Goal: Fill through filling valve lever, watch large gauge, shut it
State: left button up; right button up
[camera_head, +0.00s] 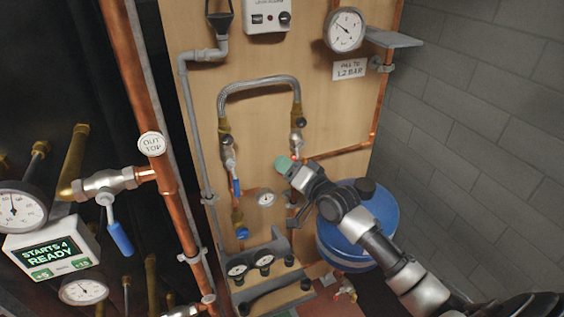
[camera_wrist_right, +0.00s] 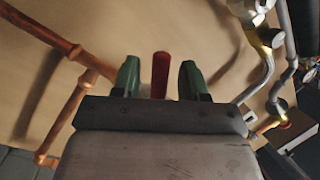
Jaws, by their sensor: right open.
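The large round gauge (camera_head: 345,30) is at the top right of the wooden board in the head view. A label (camera_head: 350,69) below it appears to read "fill to 1.2 bar". A braided hose (camera_head: 258,83) arches between two valves. The left valve has a blue lever (camera_head: 236,187) hanging down. The right valve (camera_head: 297,140) is just above my right gripper (camera_head: 284,164). In the wrist view, a red lever (camera_wrist_right: 160,72) stands between the open fingers of my right gripper (camera_wrist_right: 160,82). I cannot tell if they touch it. My left gripper is not in view.
A blue vessel (camera_head: 340,247) stands below my right arm. Copper pipe (camera_head: 143,110) runs down the left, beside a valve with a blue handle (camera_head: 118,238). A small gauge (camera_head: 265,198) sits close below the gripper. A grey brick wall (camera_head: 490,110) bounds the right.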

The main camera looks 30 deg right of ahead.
jog(key=shift+x, duration=1.1)
jog(key=shift+d, duration=0.1)
grip_shut()
